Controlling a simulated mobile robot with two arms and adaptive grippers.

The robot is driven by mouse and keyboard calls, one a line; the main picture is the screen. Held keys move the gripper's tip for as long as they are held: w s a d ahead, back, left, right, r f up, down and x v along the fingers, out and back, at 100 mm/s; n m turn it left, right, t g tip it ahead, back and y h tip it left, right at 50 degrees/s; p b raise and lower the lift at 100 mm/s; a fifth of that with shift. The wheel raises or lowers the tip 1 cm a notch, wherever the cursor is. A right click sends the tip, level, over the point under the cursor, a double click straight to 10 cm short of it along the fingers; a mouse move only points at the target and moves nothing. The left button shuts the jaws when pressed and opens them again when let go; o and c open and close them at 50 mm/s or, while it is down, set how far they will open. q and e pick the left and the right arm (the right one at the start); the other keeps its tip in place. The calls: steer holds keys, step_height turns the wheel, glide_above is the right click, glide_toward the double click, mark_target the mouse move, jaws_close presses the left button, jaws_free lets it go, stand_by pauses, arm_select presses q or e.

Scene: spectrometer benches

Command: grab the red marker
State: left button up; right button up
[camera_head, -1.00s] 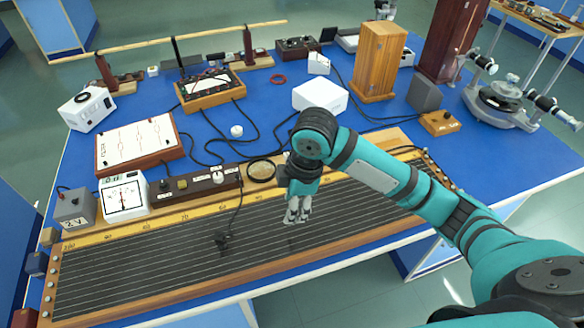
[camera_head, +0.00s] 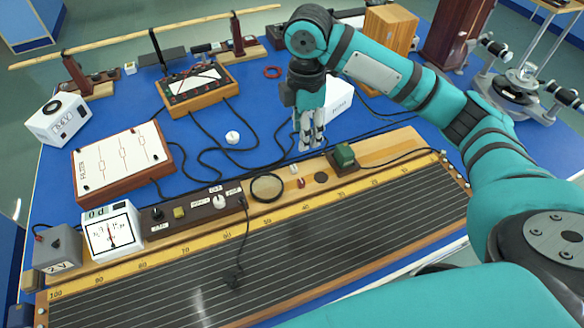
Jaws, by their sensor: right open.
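I cannot make out a red marker for certain. A tiny red piece (camera_head: 301,183) sits on the wooden edge of the long wire board (camera_head: 170,280), too small to identify. My right gripper (camera_head: 311,143) is open and empty, pointing down over the blue bench just behind the board. It is beside the white box (camera_head: 338,98), partly in front of it. I cannot tell its exact height above the bench. My left gripper is not in view.
A green block (camera_head: 344,156) and a black ring (camera_head: 267,187) lie near the gripper. Black cables cross the blue bench (camera_head: 215,140). A red ring (camera_head: 272,72) and a white-faced panel (camera_head: 122,160) stand farther left. A wooden box (camera_head: 392,35) stands behind my arm.

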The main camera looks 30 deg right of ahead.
steer(key=p, duration=0.1)
glide_above(301, 181)
step_height(301, 181, down, 9)
steer(key=shift+s+d, duration=0.15)
steer(key=shift+f+p, duration=0.6)
steer(key=shift+f, duration=1.4)
step_height(301, 181, down, 4)
steer(key=shift+r+p, duration=0.2)
steer(key=shift+p, duration=0.2)
steer(key=shift+f, duration=0.25)
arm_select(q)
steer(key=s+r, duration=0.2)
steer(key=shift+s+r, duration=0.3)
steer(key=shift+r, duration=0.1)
arm_select(e)
steer(key=c, duration=0.9)
